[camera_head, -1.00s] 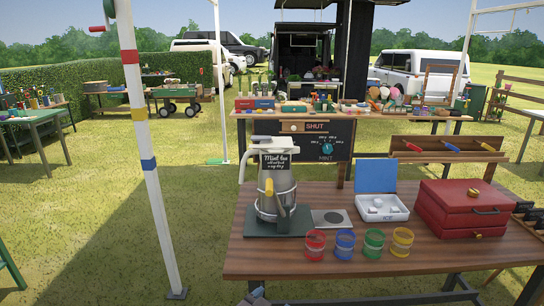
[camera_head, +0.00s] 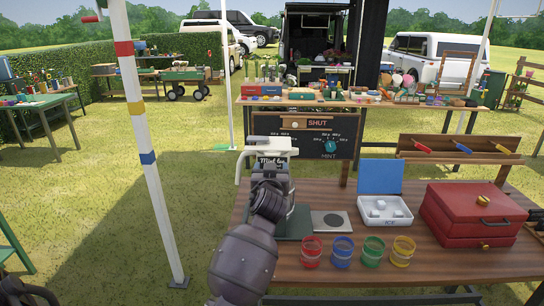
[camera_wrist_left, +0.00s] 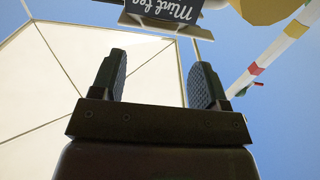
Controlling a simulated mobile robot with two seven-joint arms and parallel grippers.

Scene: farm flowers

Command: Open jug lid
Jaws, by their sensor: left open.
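The metal jug stands on a dark green base (camera_head: 296,222) at the left of the wooden table. My left arm hides most of its body; its pale curved side part (camera_head: 241,166) still shows. A black "Mint tea" sign (camera_head: 273,162) is on its front, and the sign shows upside down in the left wrist view (camera_wrist_left: 168,9). My left gripper (camera_head: 270,172) is in front of the jug, just below the sign. In the left wrist view it (camera_wrist_left: 160,62) is open, with nothing between its fingers. The lid's state is hard to see. My right gripper is out of view.
A white ice box (camera_head: 385,210) with its blue lid up, several coloured cups (camera_head: 342,252) and a red chest (camera_head: 474,215) stand to the right. A white pole (camera_head: 150,180) rises at the left. A stall with a SHUT panel (camera_head: 317,123) is behind.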

